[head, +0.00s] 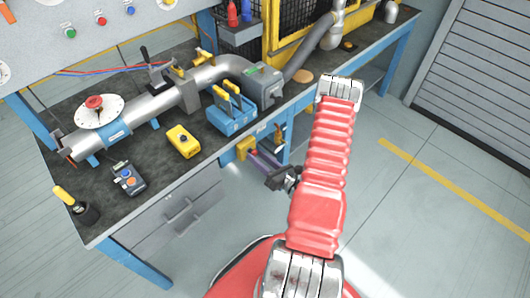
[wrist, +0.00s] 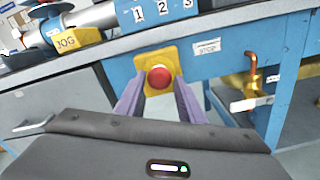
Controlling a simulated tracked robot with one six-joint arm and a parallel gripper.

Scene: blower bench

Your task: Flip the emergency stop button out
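The emergency stop is a round red button (wrist: 159,77) on a yellow plate (wrist: 151,56), fixed to the blue front rail of the bench in the wrist view. The yellow plate also shows at the bench edge in the head view (head: 243,149), where my gripper largely hides the button. My gripper (wrist: 158,86) points straight at the button, with its purple fingers apart, one on the left and one on the right. It holds nothing. I cannot tell whether the fingertips reach past the button's face or touch it. My gripper also shows in the head view (head: 257,162).
A blue block marked 1, 2, 3 (wrist: 162,10) and a yellow JOG box (wrist: 70,40) sit on the bench above. A STOP label (wrist: 207,46) is right of the button. A copper pipe with a yellow fitting (wrist: 249,80) is farther right. A drawer unit (head: 175,215) is below.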

